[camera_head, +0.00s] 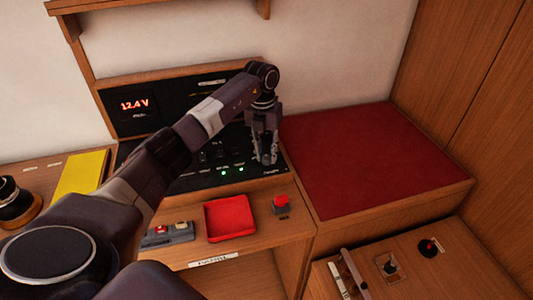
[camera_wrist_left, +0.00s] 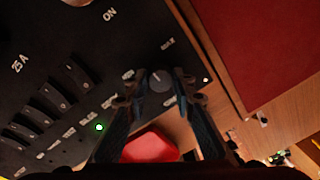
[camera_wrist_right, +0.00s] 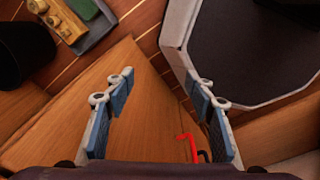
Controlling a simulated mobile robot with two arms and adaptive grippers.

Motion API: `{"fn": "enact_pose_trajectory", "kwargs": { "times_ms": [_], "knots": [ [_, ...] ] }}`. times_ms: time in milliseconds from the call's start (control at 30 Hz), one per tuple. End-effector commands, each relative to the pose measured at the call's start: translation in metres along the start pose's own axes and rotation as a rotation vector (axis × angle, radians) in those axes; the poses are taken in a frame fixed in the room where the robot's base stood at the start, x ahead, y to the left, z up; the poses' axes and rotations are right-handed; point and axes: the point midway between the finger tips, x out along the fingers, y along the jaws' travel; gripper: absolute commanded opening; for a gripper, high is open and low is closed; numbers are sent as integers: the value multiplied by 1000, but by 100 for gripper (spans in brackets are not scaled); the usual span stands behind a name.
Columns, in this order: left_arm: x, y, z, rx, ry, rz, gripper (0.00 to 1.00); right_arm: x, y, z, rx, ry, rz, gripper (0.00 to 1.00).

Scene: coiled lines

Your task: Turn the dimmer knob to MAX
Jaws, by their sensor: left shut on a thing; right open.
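The dimmer knob (camera_wrist_left: 159,80) is a small dark round knob at the corner of the black switch panel (camera_wrist_left: 40,45), seen in the left wrist view. My left gripper (camera_wrist_left: 160,79) is shut on it, one fingertip on each side. In the head view my left gripper (camera_head: 265,157) points down at the right end of the panel (camera_head: 195,180), and its fingers hide most of the knob. Labels around the knob are too blurred to read surely, so I cannot tell its setting. My right gripper (camera_wrist_right: 160,92) is open and empty, above wooden surfaces.
A red tray (camera_head: 230,217) and a red button (camera_head: 282,203) sit on the ledge before the panel. A red cushion (camera_head: 360,155) lies to the right. Another panel with a red-and-black knob (camera_head: 430,248) is lower right. A 12.4 V display (camera_head: 134,104) glows behind.

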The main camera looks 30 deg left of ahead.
Motion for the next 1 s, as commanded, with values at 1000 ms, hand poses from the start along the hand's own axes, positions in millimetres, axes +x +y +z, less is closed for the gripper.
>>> {"fn": "enact_pose_trajectory", "kwargs": {
  "times_ms": [1000],
  "knots": [
    [0, 0, 2, 601, 32, 0, 0, 25, 1, 2, 0, 0, 1, 50]
  ]
}}
